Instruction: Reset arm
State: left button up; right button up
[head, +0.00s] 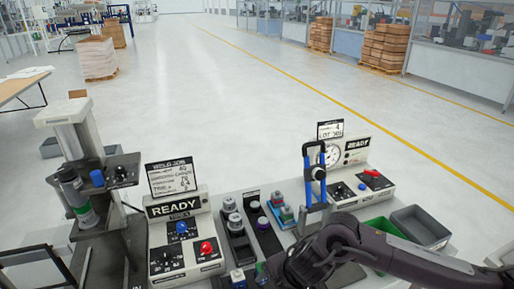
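My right arm comes in from the lower right, dark grey and purple, and bends down over the front of the workbench (230,192). Its hand end (283,270) is at the bottom edge, close to the small parts trays. The fingers are not clear there, so I cannot tell whether the gripper is open or shut. My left arm and gripper are not in view.
A READY control box (180,245) and a grey column machine (75,135) stand at left. A blue-handled clamp (313,175), a second READY box (350,170), a green bin (383,228) and a grey bin (420,226) are near the arm. Open floor lies beyond.

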jog(key=s+a+r+m+t+y, duration=0.3)
jog(key=a+r+m+t+y, duration=0.15)
jog(key=a+r+m, duration=0.5)
jog(key=s+d+f+m+h, duration=0.1)
jog(key=d+f+m+h, duration=0.1)
jog(key=d+m+h, duration=0.3)
jog(key=d+f+m+h, duration=0.1)
jog(key=d+f+m, duration=0.1)
jog(key=d, duration=0.6)
jog(key=s+d+f+m+g+h, duration=0.1)
jog(key=s+d+f+m+g, duration=0.15)
jog(key=s+d, duration=0.3)
jog(key=s+d+f+m+g+h, duration=0.1)
jog(key=s+d+f+m+h, duration=0.15)
jog(key=s+d+m, duration=0.35)
notch_tip(320, 180, down, 34)
jog(key=s+d+n+g+b, duration=0.1)
jog(key=n+b, duration=0.2)
jog(key=s+d+f+b, duration=0.1)
jog(key=s+d+f, duration=0.1)
jog(key=s+f, duration=0.7)
jog(key=s+d+f+g+b, duration=0.1)
jog(key=s+f, duration=0.9)
jog(key=shift+s+d+f+g, duration=0.3)
jog(key=shift+d+f, duration=0.1)
